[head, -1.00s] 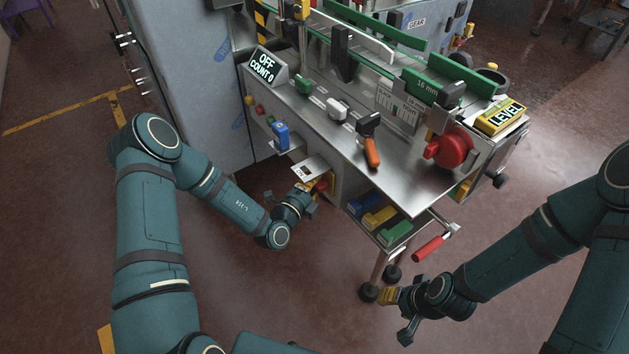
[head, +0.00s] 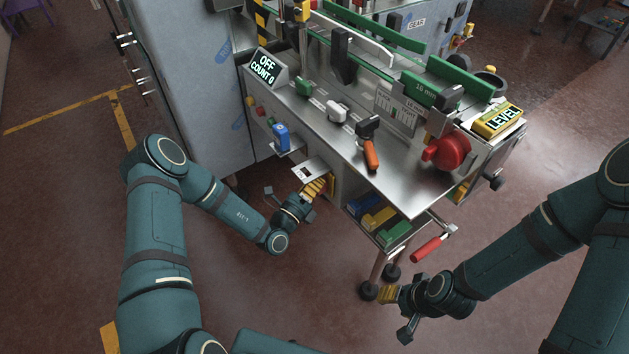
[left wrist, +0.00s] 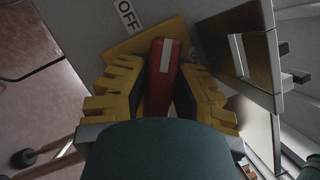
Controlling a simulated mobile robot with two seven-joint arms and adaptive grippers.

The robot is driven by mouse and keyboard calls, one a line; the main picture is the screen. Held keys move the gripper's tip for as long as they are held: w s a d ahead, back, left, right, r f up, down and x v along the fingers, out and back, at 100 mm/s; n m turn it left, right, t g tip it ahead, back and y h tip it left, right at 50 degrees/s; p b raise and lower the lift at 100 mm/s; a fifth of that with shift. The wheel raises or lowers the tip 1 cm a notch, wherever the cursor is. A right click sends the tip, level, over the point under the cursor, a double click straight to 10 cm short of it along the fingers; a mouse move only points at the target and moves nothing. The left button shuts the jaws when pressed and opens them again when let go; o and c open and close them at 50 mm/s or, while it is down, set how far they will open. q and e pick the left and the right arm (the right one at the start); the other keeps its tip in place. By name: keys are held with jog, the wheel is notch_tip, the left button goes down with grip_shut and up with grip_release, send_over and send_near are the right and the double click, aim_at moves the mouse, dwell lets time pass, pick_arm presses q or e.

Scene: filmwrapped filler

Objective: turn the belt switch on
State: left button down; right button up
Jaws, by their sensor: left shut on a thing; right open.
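The belt switch shows in the left wrist view as a red handle (left wrist: 161,75) with a white stripe, on a yellow plate (left wrist: 127,46). A white label reading OFF (left wrist: 127,14) is above the plate. My left gripper (head: 319,187) is at the machine's front side, below the tabletop. Its yellow fingers (left wrist: 157,97) are shut on the red handle, one on each side. In the head view the fingers hide the handle. A display (head: 265,68) reads OFF, COUNT 0. My right gripper (head: 398,309) is open and empty, low at the front right.
A card shelf (head: 309,172) juts out just above my left gripper. A red crank handle (head: 427,249) sticks out at the table's front corner. A lower tray holds blue, yellow and green blocks (head: 394,233). An orange-handled lever (head: 371,152) is on the tabletop. Floor space is open left.

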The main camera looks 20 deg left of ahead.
pick_arm(q)
jog(key=m+h, duration=0.1)
jog(key=m, duration=0.2)
jog(key=m+h, duration=0.2)
jog(key=m, duration=0.2)
jog(key=shift+w, duration=0.1)
jog(key=m+h, duration=0.2)
jog(key=m, duration=0.2)
jog(key=m+g+h, duration=0.1)
jog(key=m+h, duration=0.1)
jog(key=m, duration=0.2)
jog(key=shift+r, duration=0.1)
jog(key=shift+m, duration=0.4)
jog(key=c, duration=0.8)
grip_release()
jog(key=shift+g, duration=0.3)
jog(key=v, duration=1.2)
jog(key=shift+w, duration=0.1)
